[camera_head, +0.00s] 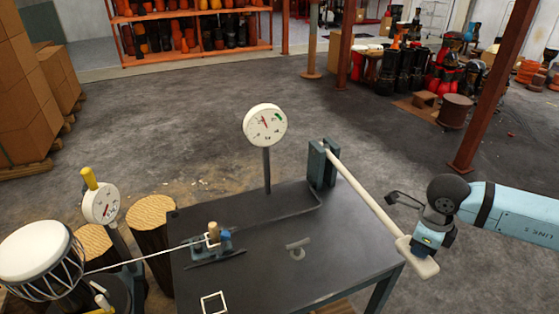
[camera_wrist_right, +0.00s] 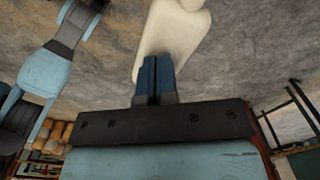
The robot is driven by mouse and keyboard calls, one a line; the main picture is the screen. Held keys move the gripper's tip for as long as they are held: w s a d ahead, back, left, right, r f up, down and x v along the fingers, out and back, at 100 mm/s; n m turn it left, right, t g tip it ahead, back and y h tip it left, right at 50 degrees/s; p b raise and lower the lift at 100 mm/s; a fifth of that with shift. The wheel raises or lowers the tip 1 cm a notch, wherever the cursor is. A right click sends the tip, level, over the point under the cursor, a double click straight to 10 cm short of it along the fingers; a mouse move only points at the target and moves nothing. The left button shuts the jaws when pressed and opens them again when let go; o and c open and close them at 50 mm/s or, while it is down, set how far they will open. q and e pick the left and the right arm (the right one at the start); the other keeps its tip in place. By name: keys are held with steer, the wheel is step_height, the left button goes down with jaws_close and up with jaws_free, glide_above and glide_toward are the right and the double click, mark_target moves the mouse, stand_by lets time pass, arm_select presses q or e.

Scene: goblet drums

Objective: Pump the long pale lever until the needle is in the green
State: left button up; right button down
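The long pale lever (camera_head: 368,192) runs from a blue-green bracket (camera_head: 322,165) on the dark table down to a wide flat end past the table's right edge. The white round gauge (camera_head: 256,132) stands on a post behind the table. Its red needle (camera_head: 265,123) points up and slightly left, away from the green mark (camera_head: 278,117) at upper right. My right gripper (camera_head: 423,246) is at the lever's flat end. In the right wrist view its blue fingers (camera_wrist_right: 155,72) are together, against or just over the pale end (camera_wrist_right: 170,40); contact is unclear. My left gripper is not in view.
The dark table (camera_head: 335,245) carries a small clamp (camera_head: 213,236) with a cord to a drum (camera_head: 35,252) at left. A second gauge (camera_head: 101,204) stands near the drum. Open floor lies behind; a rusty post (camera_head: 490,100) stands right.

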step_height(320, 180, down, 7)
steer(key=b, duration=0.4)
steer(key=shift+a+f+b, duration=0.15)
steer(key=shift+b, duration=0.25)
step_height(320, 180, up, 18)
steer(key=p, duration=0.9)
glide_above(410, 266)
steer(key=w+d, duration=0.1)
steer(key=d, duration=0.1)
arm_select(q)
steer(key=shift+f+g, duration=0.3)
arm_select(e)
steer(key=shift+w+d+f, duration=0.1)
steer(key=shift+f, duration=0.15)
steer(key=shift+f, duration=0.1)
